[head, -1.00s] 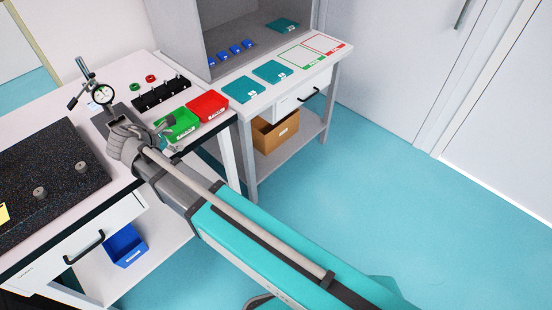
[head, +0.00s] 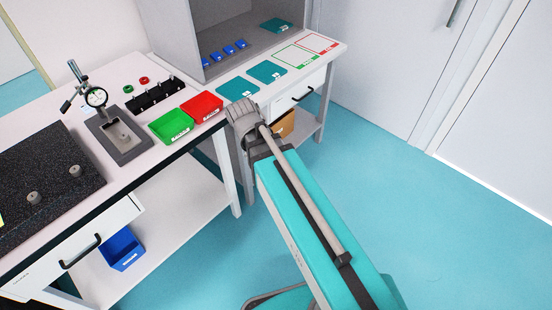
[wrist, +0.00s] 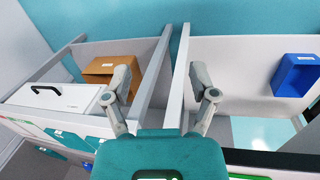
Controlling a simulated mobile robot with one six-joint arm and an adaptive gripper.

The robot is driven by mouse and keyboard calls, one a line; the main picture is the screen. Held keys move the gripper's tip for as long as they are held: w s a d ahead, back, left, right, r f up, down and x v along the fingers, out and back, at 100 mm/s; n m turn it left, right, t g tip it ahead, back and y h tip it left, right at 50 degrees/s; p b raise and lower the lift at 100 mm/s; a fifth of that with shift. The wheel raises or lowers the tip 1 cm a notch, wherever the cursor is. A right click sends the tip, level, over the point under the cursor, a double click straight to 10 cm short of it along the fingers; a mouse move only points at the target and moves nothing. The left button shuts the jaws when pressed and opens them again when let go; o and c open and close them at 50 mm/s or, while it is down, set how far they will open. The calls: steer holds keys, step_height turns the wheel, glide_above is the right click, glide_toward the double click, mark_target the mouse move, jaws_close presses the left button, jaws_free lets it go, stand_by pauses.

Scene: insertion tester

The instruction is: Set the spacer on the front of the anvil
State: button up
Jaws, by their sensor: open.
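In the head view, a dial gauge (head: 96,97) stands on a post at the back of the left bench. In front of it is a grey base (head: 128,155) with a lighter recessed top, probably the anvil, holding small raised features that are too small to make out. No part can be surely told as the spacer; two small grey round pieces (head: 75,170) sit on the dark speckled slab (head: 50,150). My gripper (wrist: 167,88) is open and empty in the wrist view, over the gap between two benches. Its fingers are hidden in the head view.
A green bin (head: 171,126) and a red bin (head: 202,106) stand at the bench's right edge, by a black pin rack (head: 158,95). The right bench has teal mats (head: 267,72) and outlined cards. A cardboard box (wrist: 108,66) and blue bin (wrist: 297,75) sit on lower shelves.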

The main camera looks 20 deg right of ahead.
steer(key=s+d+m+y, duration=0.2)
steer(key=s+d+m, duration=0.2)
steer(key=d+m, duration=0.1)
steer(key=shift+f+g, duration=0.2)
steer(key=shift+g, duration=0.1)
